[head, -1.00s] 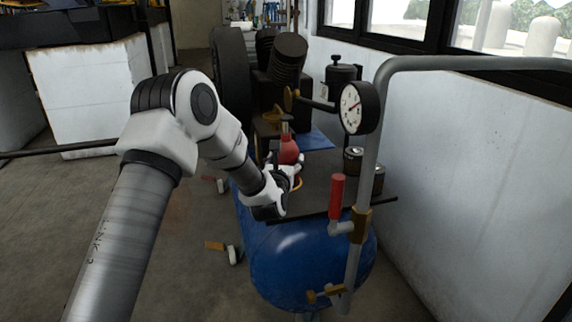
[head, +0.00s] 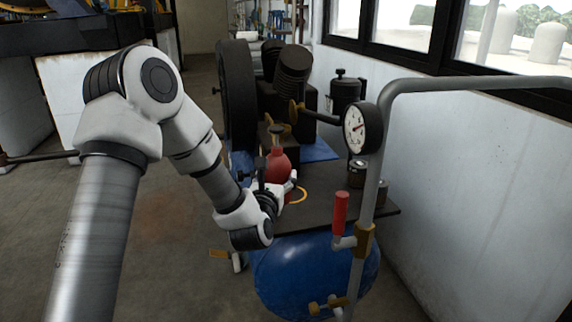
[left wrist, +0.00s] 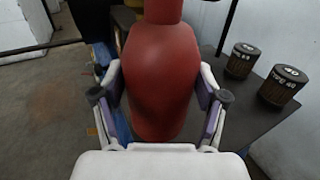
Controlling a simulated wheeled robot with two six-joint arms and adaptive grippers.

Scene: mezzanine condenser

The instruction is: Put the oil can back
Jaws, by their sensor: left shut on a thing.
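The oil can (head: 278,165) is red with a rounded body and a narrower neck. It stands upright in my left gripper (head: 277,188), over the left part of the dark platform on the blue tank. In the left wrist view the oil can (left wrist: 160,80) fills the middle, with the left gripper's fingers (left wrist: 160,98) on both sides of it. Whether its base touches the platform is hidden. My right gripper does not show.
Two cylindrical filters (left wrist: 241,60) stand on the dark platform (head: 335,205) to the right. A gauge (head: 361,128), a grey pipe (head: 372,180) and a red-handled valve (head: 340,212) rise in front. The compressor's dark wheel (head: 238,95) stands behind. The blue tank (head: 300,275) lies below.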

